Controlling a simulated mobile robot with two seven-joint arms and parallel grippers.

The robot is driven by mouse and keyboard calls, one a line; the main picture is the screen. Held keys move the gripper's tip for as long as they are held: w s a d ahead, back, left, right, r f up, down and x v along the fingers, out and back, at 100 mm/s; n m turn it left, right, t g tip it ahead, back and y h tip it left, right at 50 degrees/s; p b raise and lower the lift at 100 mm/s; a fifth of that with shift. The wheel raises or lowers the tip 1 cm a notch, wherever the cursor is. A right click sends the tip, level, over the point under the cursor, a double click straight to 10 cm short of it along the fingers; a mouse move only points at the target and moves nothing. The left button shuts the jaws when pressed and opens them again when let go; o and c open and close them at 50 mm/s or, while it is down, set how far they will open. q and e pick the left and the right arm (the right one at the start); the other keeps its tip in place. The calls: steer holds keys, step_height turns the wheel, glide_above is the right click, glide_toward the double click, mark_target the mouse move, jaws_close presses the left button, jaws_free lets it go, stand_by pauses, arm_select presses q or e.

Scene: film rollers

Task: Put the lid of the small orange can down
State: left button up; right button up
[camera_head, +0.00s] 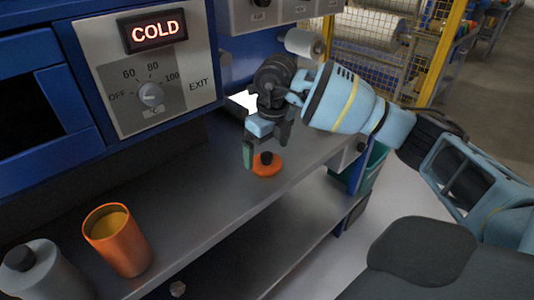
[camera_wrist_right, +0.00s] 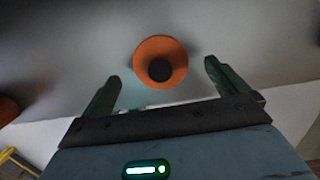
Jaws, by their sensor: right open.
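The orange lid (camera_head: 267,168) with its black knob lies on the grey shelf under my right gripper. In the right wrist view the lid (camera_wrist_right: 161,48) shows beyond and between the fingertips, with visible gaps on both sides. My right gripper (camera_head: 266,158) is open and points down, with the fingers above the lid. It also shows in the right wrist view (camera_wrist_right: 160,72). The small orange can (camera_head: 118,240) stands upright and uncovered at the front left of the shelf, with yellowish content inside. My left gripper is not in view.
A grey bottle with a black cap (camera_head: 40,272) stands left of the can. A blue machine with a dial panel (camera_head: 148,75) and a sign reading COLD rises behind the shelf (camera_head: 195,205). The shelf is clear between can and lid.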

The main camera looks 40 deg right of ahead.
mark_target(271, 157)
step_height(271, 157, up, 10)
steer(key=s, duration=0.1)
steer(key=shift+f+p, duration=0.15)
steer(key=shift+p, duration=0.15)
steer(key=shift+s+d, duration=0.1)
steer(key=shift+f, duration=0.1)
